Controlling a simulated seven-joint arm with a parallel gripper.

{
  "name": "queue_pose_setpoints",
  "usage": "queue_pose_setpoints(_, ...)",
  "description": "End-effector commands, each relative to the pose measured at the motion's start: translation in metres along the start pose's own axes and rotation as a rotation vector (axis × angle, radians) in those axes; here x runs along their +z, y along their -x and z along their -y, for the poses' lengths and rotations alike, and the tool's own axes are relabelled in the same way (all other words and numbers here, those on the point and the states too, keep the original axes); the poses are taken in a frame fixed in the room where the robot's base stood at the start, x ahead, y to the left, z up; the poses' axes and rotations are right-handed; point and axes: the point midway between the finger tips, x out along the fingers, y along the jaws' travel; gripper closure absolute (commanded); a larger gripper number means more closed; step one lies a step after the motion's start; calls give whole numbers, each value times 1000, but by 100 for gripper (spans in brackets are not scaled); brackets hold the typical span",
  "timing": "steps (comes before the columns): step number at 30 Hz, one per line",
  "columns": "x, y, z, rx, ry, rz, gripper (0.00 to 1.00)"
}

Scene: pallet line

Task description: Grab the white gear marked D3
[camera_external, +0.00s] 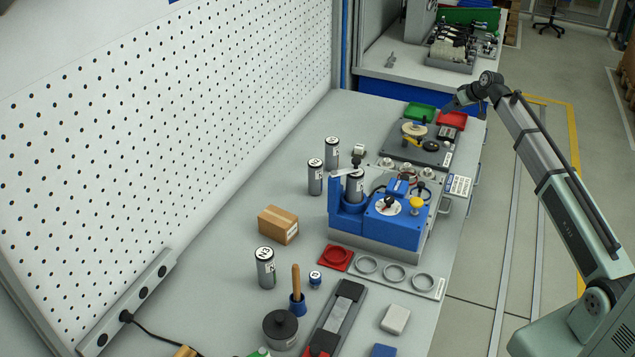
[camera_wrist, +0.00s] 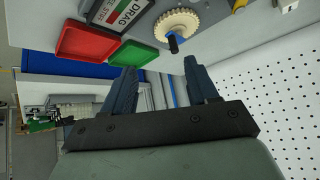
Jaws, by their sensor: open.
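A cream-white gear (camera_external: 413,128) sits on a dark grey board (camera_external: 425,154) at the far end of the bench. In the wrist view the gear (camera_wrist: 176,26) is at the top centre, toothed, with a blue peg at its lower edge. I cannot read a D3 mark on it. My gripper (camera_external: 450,106) hangs above the far right of the bench, past the gear, near the trays. In the wrist view my gripper (camera_wrist: 160,67) shows two fingers spread apart, with nothing between them. The gear lies beyond the fingertips, not touching them.
A red tray (camera_external: 452,119) and a green tray (camera_external: 421,111) lie beside the gear's board. A yellow part (camera_external: 412,142) and a dark disc (camera_external: 431,146) sit near the gear. A blue machine (camera_external: 395,222) and several cylinders stand nearer. A white pegboard (camera_external: 150,110) borders the left.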

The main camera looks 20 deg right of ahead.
Motion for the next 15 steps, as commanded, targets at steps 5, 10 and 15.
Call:
queue_pose_setpoints(5,5,-8,97,-74,170,113,42)
queue_pose_setpoints(10,16,-6,175,-133,317,209,42)
queue_pose_setpoints(15,27,-1,225,-171,419,276,42)
